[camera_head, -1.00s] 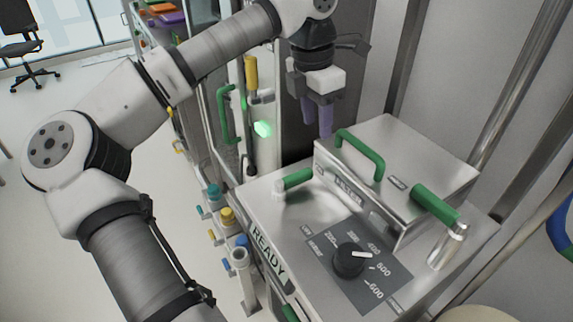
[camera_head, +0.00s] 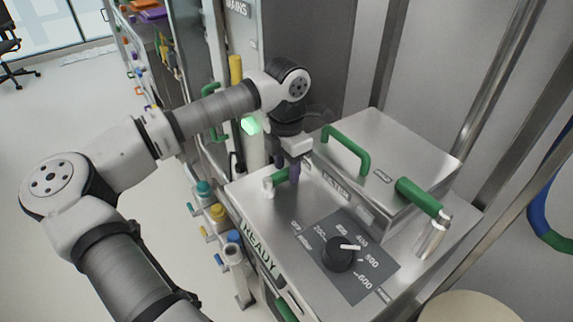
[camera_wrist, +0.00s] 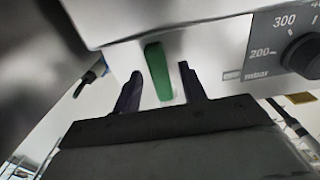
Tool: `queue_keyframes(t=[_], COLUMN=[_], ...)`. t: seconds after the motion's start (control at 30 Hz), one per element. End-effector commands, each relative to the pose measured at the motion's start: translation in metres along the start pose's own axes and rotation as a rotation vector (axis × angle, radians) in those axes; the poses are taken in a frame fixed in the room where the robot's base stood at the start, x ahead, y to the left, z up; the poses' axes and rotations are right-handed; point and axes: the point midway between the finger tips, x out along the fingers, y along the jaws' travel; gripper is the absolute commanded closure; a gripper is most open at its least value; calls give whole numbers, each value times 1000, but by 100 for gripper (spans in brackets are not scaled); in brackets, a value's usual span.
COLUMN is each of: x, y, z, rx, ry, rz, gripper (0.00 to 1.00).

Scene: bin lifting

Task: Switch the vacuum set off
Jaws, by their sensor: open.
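The vacuum set (camera_head: 250,208) is a steel cabinet with a READY label. A dark dial (camera_head: 339,257) sits on its grey panel, its white pointer near the 400–500 marks. A short green lever (camera_head: 281,175) on a metal post stands at the top's left corner. My gripper (camera_head: 293,172) is over that corner, open, with its purple fingers beside the lever. In the wrist view the green lever (camera_wrist: 158,71) shows between the two dark fingers of my gripper (camera_wrist: 160,80), with gaps on both sides. The dial (camera_wrist: 304,55) shows at the right edge there.
A raised steel box (camera_head: 410,163) with a green loop handle (camera_head: 347,150) stands right of my gripper. Another green lever (camera_head: 420,196) is on its right side. Valves with coloured caps (camera_head: 217,213) line the cabinet's left side. A green light (camera_head: 250,125) glows behind my arm.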

Motion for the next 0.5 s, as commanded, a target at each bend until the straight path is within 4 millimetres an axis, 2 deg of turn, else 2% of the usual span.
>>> queue_keyframes(t=[0.37, 0.5], x=[6, 6], y=[0, 0], z=[0, 0], rx=[0, 0], ry=[0, 0], rz=[0, 0], gripper=[60, 78])
